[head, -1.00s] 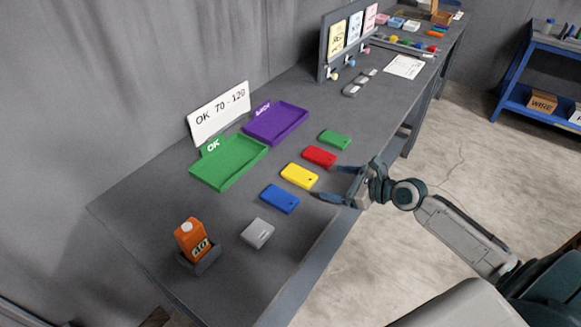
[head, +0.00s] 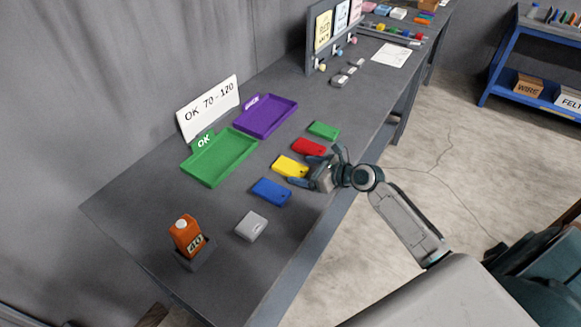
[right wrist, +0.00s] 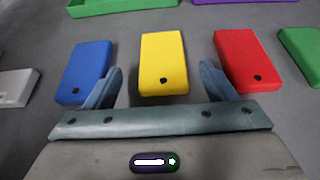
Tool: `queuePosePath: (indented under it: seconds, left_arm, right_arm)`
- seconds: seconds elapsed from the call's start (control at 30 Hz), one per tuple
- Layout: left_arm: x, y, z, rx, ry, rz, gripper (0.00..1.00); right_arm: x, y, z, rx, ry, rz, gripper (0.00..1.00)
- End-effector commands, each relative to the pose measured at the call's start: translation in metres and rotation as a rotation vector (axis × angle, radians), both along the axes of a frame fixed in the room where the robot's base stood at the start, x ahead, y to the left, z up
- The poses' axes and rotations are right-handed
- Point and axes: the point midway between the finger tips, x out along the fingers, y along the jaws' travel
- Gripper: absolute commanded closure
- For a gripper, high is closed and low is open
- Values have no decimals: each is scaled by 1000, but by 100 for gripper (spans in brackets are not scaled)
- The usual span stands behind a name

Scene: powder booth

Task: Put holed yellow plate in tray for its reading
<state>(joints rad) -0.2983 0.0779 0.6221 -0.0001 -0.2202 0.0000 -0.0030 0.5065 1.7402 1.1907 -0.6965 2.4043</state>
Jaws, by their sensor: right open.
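The yellow plate (head: 289,166) lies flat on the table between the blue plate (head: 271,191) and the red plate (head: 309,147). In the right wrist view the yellow plate (right wrist: 163,62) shows a dark hole near its close end. My right gripper (head: 316,167) is open and empty at the plate's near end, fingers on either side of the plate's line. The green tray (head: 196,176), marked OK, and the purple tray (head: 270,131), its label too small to read, stand behind. A sign (head: 209,107) reads "OK 70-120". My left gripper is not in view.
A green plate (head: 323,130) lies beyond the red one. A grey box-shaped thing (head: 251,226) and an orange carton (head: 185,235) marked 40 in a dark holder stand at the near end. A board with cards (head: 323,45) stands farther along. Both trays look empty.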

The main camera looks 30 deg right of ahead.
Motion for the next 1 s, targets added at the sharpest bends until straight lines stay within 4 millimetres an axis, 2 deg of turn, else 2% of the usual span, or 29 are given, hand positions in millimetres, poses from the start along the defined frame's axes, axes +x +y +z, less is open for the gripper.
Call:
queuePosePath:
  seconds: [0.1, 0.2, 0.5, 0.57, 0.8, 1.0]
  left_arm:
    - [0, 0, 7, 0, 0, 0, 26]
    - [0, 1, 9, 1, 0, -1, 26]
    - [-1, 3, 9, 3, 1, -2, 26]
    - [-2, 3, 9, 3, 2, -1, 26]
    - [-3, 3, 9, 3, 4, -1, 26]
    - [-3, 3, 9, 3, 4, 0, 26]
  right_arm:
    - [17, 6, -5, 6, -1, -3, 22]
    - [25, 11, -9, 4, -1, -2, 22]
    - [28, 13, -13, 1, -1, 0, 22]
    - [28, 13, -13, 1, -1, 0, 32]
    - [28, 13, -12, 1, -2, -1, 79]
    - [28, 13, -12, 1, -2, -1, 80]
